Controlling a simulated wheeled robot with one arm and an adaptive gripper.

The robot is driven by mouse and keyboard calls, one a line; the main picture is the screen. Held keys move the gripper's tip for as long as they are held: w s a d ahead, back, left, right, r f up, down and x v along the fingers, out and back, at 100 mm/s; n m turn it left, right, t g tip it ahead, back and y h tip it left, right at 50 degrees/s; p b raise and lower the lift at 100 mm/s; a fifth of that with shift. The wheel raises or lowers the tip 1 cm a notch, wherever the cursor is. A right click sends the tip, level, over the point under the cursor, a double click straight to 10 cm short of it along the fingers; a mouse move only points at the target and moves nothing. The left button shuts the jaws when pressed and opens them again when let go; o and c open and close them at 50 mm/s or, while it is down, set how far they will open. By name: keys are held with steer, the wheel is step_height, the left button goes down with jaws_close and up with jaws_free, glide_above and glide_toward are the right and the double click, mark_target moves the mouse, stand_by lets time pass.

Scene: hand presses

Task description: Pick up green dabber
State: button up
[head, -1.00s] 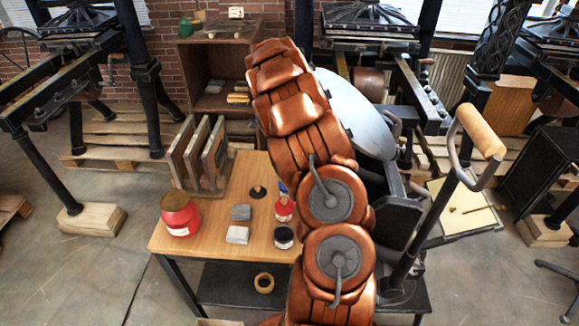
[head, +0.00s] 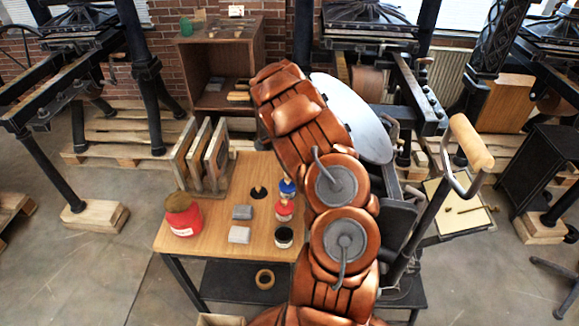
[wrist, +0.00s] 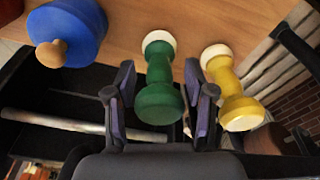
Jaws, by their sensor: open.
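In the wrist view the green dabber (wrist: 160,88) shows a pale end toward a wooden surface and a rounded green end toward me. My gripper (wrist: 160,84) is open, with one finger to each side of the green dabber. No contact with it is clear. A yellow dabber (wrist: 230,88) is just right of the right finger. In the head view my arm hides the gripper, and I cannot make out the green dabber there.
A blue round thing with a wooden knob (wrist: 70,32) is left in the wrist view. Upright boards (head: 215,155) stand behind.

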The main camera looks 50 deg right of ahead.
jaws_close()
stand_by(0.5)
